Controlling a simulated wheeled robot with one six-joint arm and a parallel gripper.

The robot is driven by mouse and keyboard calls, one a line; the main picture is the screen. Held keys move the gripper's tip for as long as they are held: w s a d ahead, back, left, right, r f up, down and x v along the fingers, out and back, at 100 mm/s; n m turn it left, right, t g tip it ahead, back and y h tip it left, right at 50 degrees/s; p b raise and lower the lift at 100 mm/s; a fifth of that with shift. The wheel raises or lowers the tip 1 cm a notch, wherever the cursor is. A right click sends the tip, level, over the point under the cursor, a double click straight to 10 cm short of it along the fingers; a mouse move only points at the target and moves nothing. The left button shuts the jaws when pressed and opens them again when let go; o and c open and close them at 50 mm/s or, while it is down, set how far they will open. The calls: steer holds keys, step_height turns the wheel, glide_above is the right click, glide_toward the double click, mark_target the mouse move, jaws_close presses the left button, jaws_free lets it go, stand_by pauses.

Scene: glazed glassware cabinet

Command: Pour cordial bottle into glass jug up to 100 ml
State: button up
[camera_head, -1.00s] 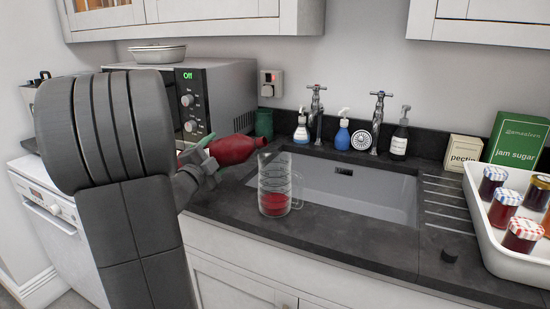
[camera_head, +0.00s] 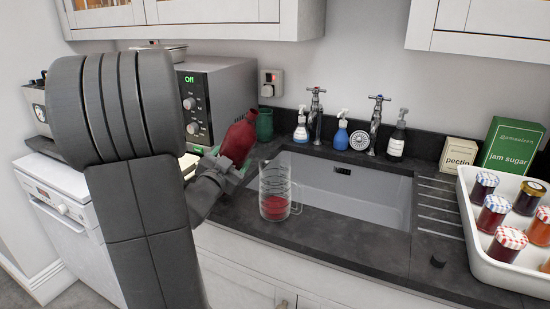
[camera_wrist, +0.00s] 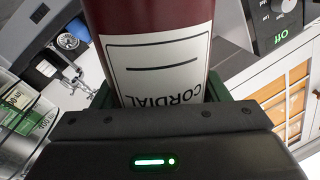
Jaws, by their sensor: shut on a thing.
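The red cordial bottle (camera_head: 237,143) is held above the counter, tilted with its neck up and to the right. My gripper (camera_head: 222,168) is shut on it, and my arm hides part of the grip. In the wrist view the bottle's white label (camera_wrist: 165,65) reads CORDIAL between the jaws (camera_wrist: 160,115). The glass jug (camera_head: 274,187) stands upright on the counter at the sink's front left, with red liquid (camera_head: 273,208) in its lower part. The bottle is up and left of the jug, apart from it in the picture. The jug's marks are too small to read.
A green container (camera_head: 265,124) stands behind the bottle, right of the microwave (camera_head: 215,95). The sink (camera_head: 345,190) lies right of the jug, with taps and soap bottles behind. A white tray (camera_head: 468,220) of jam jars stands at the right.

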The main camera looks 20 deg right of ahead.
mark_target(240, 145)
steer(key=n+p, duration=0.1)
steer(key=s+d+n+p, duration=0.1)
steer(key=n, duration=0.1)
steer(key=shift+r, duration=0.4)
steer(key=shift+s+d+r+n+p, duration=0.15)
steer(key=shift+d+n+p, duration=0.05)
steer(key=shift+n+p, duration=0.4)
steer(key=r+p, duration=0.1)
steer(key=r+n+p, duration=0.1)
steer(key=p, duration=0.1)
steer(key=r+p, duration=0.1)
steer(key=shift+s+d+r+n+g, duration=0.15)
steer(key=shift+s+d+n+g, duration=0.15)
steer(key=shift+s, duration=0.1)
step_height(240, 145, up, 5)
steer(key=p, duration=0.4)
